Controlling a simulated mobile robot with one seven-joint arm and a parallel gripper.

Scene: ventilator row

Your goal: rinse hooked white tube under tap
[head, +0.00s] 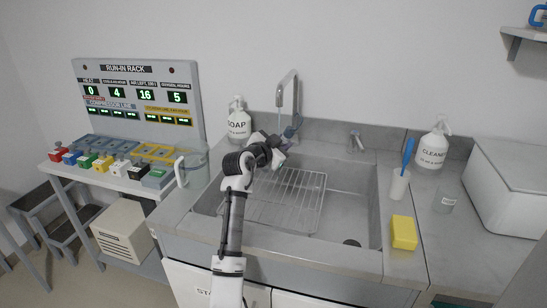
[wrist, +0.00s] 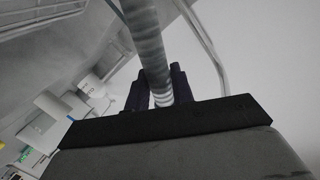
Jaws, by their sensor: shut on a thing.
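My gripper (head: 281,148) is over the back of the sink, just below the tap (head: 290,92). In the wrist view my two dark fingers (wrist: 158,88) are shut on a thick grey-white tube (wrist: 146,42), with pale bands near the fingers. The tube runs up out of that picture, so its hooked end cannot be made out there. In the head view the tube is small and mostly hidden by my gripper. The tap's thin bent spout seems to show in the wrist view (wrist: 205,45).
A wire rack (head: 290,205) lies in the sink. A soap bottle (head: 238,122) stands at the back left, a clear jug with a white loop (head: 195,170) left of my arm. A cup with a blue brush (head: 399,186), a yellow sponge (head: 404,233) and a cleaner bottle (head: 432,150) stand right.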

